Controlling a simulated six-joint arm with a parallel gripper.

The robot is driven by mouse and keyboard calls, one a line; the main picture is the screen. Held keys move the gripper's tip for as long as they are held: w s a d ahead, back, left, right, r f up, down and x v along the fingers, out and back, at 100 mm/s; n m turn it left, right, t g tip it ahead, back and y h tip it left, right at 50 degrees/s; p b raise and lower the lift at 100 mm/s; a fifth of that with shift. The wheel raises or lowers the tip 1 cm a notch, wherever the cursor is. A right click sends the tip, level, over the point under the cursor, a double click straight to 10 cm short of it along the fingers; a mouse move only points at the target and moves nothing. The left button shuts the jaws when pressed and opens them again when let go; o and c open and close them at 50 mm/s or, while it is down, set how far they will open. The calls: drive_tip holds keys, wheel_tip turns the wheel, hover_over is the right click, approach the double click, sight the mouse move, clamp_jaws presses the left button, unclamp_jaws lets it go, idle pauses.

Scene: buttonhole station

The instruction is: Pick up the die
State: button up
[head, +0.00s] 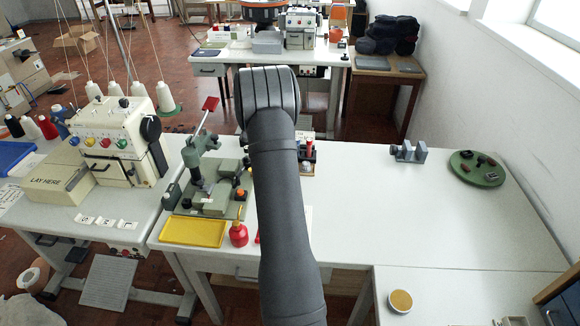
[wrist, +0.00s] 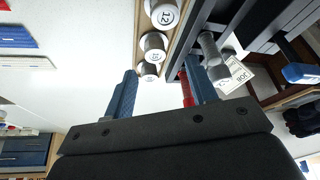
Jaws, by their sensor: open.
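My gripper (wrist: 160,68) is open in the wrist view, its two blue fingers apart with nothing clearly held. In the head view it is hidden behind my arm. No piece is plainly marked as the die. Several round white-topped numbered pieces (wrist: 153,43) stand in a row along a wooden rack (wrist: 140,20), near and beyond the space between the fingers. A grey cylindrical piece (wrist: 209,46) is by the right finger, next to a white printed tag (wrist: 236,75). A red part (wrist: 186,90) shows beside the right finger. Several small dark pieces (head: 482,160) lie on a round green tray (head: 462,171).
A green press with a red-handled lever (head: 200,180), a yellow tray (head: 185,231) and a red oiler (head: 239,234) stand left of my arm. A grey clamp-like block (head: 408,151) is at the back right. The white table (head: 420,215) is mostly clear on the right.

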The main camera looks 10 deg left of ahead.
drive_tip(key=x, duration=0.4)
drive_tip(key=shift+s+d+f, duration=0.25)
drive_tip(key=shift+f, duration=0.1)
clamp_jaws()
drive_tip(key=shift+r, duration=0.1)
